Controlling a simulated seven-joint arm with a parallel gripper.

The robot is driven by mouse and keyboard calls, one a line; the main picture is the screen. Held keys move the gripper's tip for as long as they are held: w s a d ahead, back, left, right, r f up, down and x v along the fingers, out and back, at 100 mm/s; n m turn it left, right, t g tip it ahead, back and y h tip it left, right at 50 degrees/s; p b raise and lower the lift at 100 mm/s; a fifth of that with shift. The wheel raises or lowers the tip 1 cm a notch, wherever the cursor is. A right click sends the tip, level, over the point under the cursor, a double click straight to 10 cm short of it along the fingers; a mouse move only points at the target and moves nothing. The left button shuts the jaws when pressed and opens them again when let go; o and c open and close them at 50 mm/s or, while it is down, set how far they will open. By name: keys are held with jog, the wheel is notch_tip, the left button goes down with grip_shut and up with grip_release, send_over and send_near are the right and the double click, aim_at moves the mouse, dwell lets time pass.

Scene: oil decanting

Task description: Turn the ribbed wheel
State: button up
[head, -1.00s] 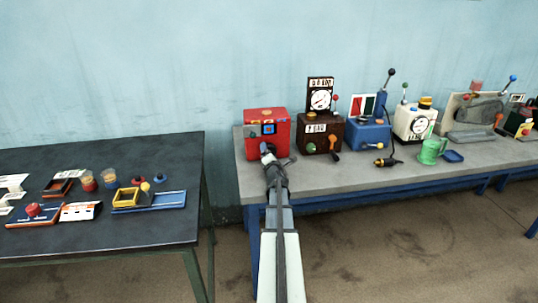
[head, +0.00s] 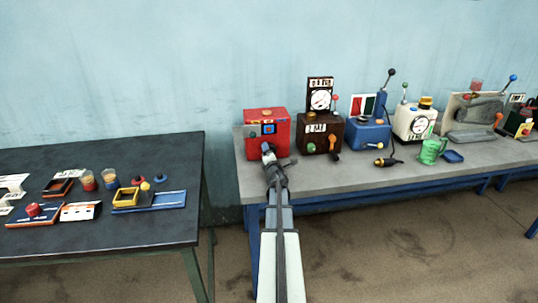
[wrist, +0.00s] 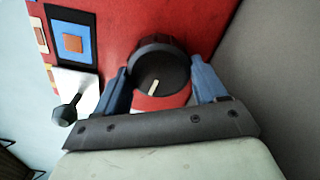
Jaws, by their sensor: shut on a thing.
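The ribbed wheel (wrist: 160,68) is a round black knob with a pale pointer line on its face, on the front of the red box (head: 267,118). In the wrist view the pointer slants slightly, near the lower middle of the face. My gripper (wrist: 160,64) has a blue finger on each side of the wheel and is shut on it. In the head view my gripper (head: 268,152) is at the lower front of the red box and hides the wheel.
A small lever with a dark knob (wrist: 65,115) stands left of the fingers in the wrist view. A brown machine (head: 320,135) with a dial is just right of the red box. A yellow-black tool (head: 386,162) and a green mug (head: 430,151) lie further right on the grey bench.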

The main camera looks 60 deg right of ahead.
jog(key=m, duration=0.4)
jog(key=shift+w+d+r, duration=0.1)
jog(key=shift+r, duration=0.05)
jog(key=shift+m, duration=1.6)
jog(key=shift+r, duration=0.1)
jog(key=o, duration=0.7)
jog(key=shift+o, duration=0.2)
jog(key=v, duration=1.3)
jog(key=shift+s+a, duration=0.25)
jog(key=shift+s, duration=0.05)
